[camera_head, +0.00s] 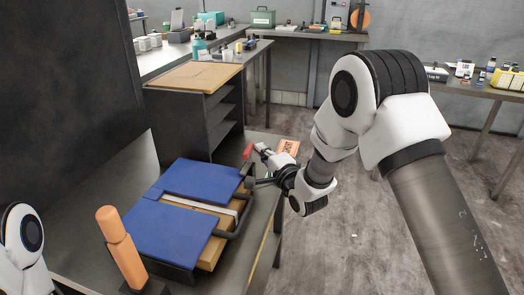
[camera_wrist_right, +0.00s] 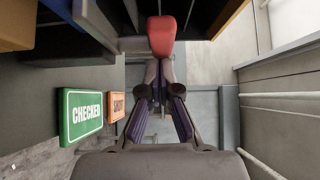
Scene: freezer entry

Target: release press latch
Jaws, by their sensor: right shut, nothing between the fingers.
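The press (camera_head: 180,195) has blue panels and a dark frame, and lies on the grey bench with light wood showing at its side. A red grip, which looks like the latch lever (camera_head: 248,151), rises at its far right corner. The red grip also shows in the right wrist view (camera_wrist_right: 161,36). My right gripper (camera_head: 261,149) is shut and empty, its tips close beside the red grip. In the wrist view its fingertips (camera_wrist_right: 159,66) appear just below the red end; I cannot tell if they touch. My left gripper is out of view.
A dark bent handle (camera_head: 238,220) runs along the press's right side. An orange upright grip (camera_head: 121,250) stands at the near left. An orange sign (camera_head: 288,147) is behind my right gripper; a green CHECKED sign (camera_wrist_right: 81,115) shows in the wrist view. Open floor lies right.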

